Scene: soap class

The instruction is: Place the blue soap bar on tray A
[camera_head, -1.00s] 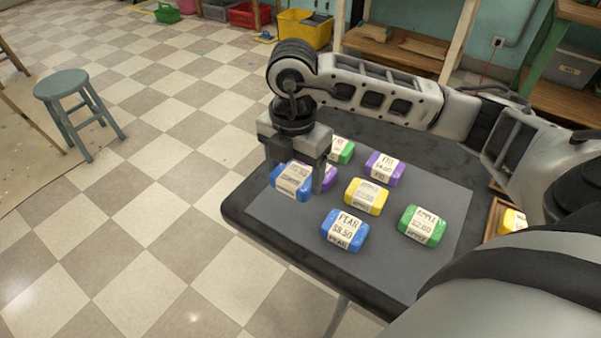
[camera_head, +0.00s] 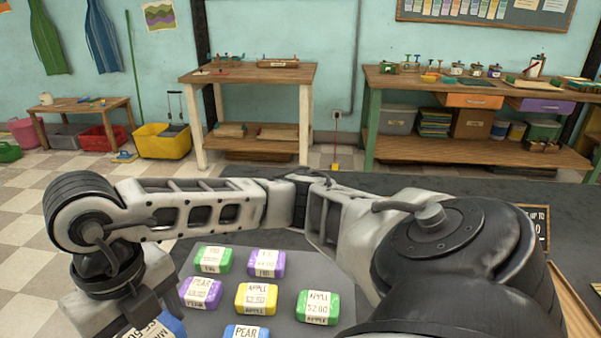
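My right gripper (camera_head: 125,312), on the arm reaching across from the right, is at the lower left. A blue soap bar (camera_head: 168,324) with a white label sits at its fingers and appears gripped; the fingertips are cut off below, and I cannot tell its height above the mat. Another blue soap bar (camera_head: 247,332) labelled PEAR lies on the grey mat, cut by the lower edge. A wooden tray edge (camera_head: 572,300) shows at the far right; no tray letter is readable. My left gripper is not in view.
Green (camera_head: 213,260), purple (camera_head: 265,264), purple (camera_head: 200,293), yellow (camera_head: 256,299) and green (camera_head: 318,307) soaps lie on the grey mat (camera_head: 285,242). A small price sign (camera_head: 537,225) stands at the right. My arm covers much of the dark table.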

